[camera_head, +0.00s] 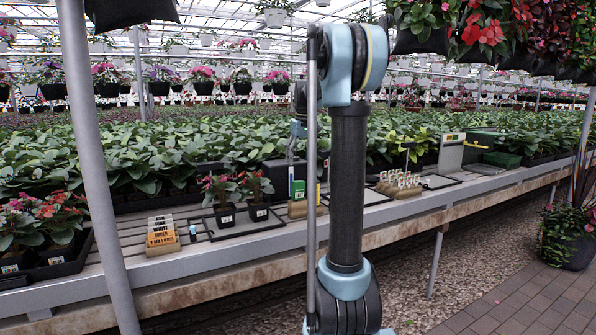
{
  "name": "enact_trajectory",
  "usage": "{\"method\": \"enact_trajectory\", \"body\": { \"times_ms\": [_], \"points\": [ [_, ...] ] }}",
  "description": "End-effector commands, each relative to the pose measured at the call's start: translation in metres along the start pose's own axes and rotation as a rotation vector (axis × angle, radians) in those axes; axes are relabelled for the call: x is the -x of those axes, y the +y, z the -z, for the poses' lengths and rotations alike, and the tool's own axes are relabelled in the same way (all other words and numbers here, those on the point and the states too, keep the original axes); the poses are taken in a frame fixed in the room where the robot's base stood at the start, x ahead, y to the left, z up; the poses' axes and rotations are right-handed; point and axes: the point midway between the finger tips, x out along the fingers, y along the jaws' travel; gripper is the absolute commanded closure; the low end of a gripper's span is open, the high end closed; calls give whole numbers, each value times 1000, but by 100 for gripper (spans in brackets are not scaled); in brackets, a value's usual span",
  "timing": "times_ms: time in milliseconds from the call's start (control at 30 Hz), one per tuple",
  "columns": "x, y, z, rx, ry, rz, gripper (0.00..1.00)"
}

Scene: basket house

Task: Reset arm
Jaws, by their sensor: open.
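My arm (348,190) stands upright in the middle of the view, bent at a blue-ringed joint at the top. My gripper (291,153) shows only in part, small and dark, behind and left of the arm's column, above the bench. It is open, and I see nothing held in it. Its fingertips are hard to make out, and the column hides part of the space beside it.
A long slatted bench (140,237) crosses the view, holding potted plants, a card box (162,236), a black tray (228,228) and small wooden holders (398,186). A grey post (92,150) stands at left. Paved floor (520,300) is open at lower right.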

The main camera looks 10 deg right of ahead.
Motion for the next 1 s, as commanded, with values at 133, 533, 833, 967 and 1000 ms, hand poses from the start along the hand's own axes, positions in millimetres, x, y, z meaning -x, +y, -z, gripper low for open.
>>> {"method": "enact_trajectory", "body": {
  "times_ms": [133, 533, 833, 967, 1000],
  "points": [
    [12, 0, 0, 0, 0, 0, 34],
    [10, -29, -77, -47, 7, -13, 34],
    [-13, -62, -169, -105, 16, -28, 34],
    [-28, -74, -209, -130, 20, -35, 34],
    [-33, -78, -221, -137, 21, -37, 34]
  ]
}}
